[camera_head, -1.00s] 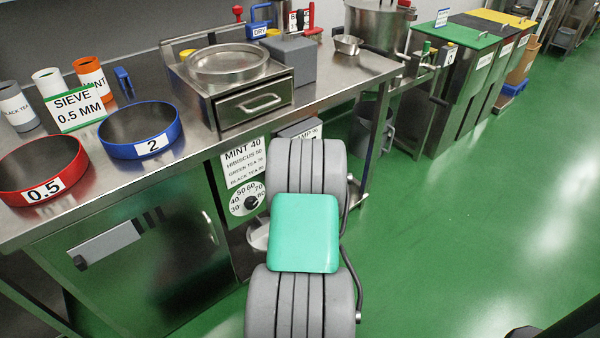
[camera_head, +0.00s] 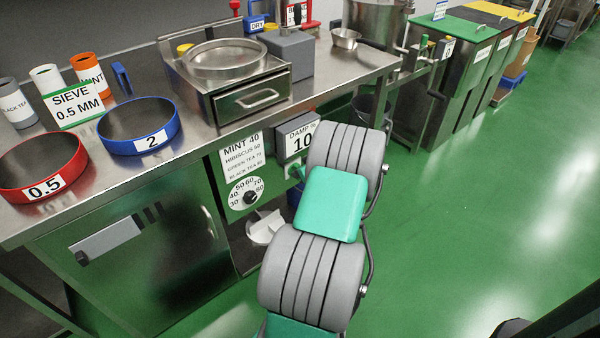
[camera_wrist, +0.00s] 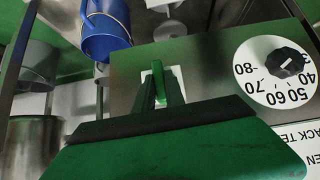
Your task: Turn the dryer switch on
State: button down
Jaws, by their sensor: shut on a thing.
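The dryer switch is a green lever (camera_wrist: 159,82) on a small white plate on the dryer's panel, seen in the wrist view. My gripper (camera_wrist: 161,92) has its two dark fingers on either side of this lever, shut on it. The fingers hide part of the lever. In the head view the green lever (camera_head: 297,171) shows beside my arm, below the grey damp display (camera_head: 297,137), which reads 10. My gripper is largely hidden behind my arm there. I cannot tell the lever's on or off position.
A round dial (camera_head: 248,193) with a black knob sits left of the switch, under the MINT 40 card (camera_head: 242,158). The steel counter (camera_head: 205,150) overhangs the panel. A blue container (camera_wrist: 106,30) is near the gripper in the wrist view. Green floor at right is open.

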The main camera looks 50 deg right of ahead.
jog(key=shift+y, duration=0.3)
jog(key=c, duration=1.4)
grip_release()
jog(key=p+v, duration=0.1)
jog(key=v, duration=0.6)
jog(key=shift+s+r, duration=0.2)
jog(key=shift+s, duration=0.1)
